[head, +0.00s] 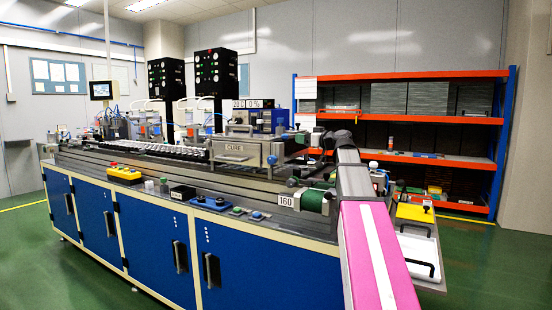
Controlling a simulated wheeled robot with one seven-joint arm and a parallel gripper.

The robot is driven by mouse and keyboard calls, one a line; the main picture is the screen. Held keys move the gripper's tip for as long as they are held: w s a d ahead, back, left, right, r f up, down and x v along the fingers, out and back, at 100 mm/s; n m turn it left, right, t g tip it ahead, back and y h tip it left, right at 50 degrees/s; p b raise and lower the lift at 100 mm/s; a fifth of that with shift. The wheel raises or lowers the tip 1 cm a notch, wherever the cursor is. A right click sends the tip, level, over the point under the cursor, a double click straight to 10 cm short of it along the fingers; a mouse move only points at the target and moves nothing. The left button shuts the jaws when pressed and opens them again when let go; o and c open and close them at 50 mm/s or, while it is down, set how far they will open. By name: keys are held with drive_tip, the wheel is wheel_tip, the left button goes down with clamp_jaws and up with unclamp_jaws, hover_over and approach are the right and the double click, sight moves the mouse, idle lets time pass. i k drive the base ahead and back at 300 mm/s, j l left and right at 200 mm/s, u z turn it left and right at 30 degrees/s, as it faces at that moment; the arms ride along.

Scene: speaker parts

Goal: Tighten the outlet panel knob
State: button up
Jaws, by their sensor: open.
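I cannot pick out the outlet panel knob with certainty. Two black panels with round dials or knobs stand at the back of the machine line, a left one (167,77) and a right one (214,72). Their small fittings are too small to tell apart. I cannot make out my gripper in the head view, nor any contact with a knob.
A long blue cabinet bench (150,235) carries the line, with a yellow button box (125,173) on its front ledge. A long pink-and-white piece (375,250) crosses the right foreground. Orange-and-blue shelving (400,75) stands behind. Green floor is open at right.

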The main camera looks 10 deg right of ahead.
sight(271, 160)
drive_tip(key=k, duration=1)
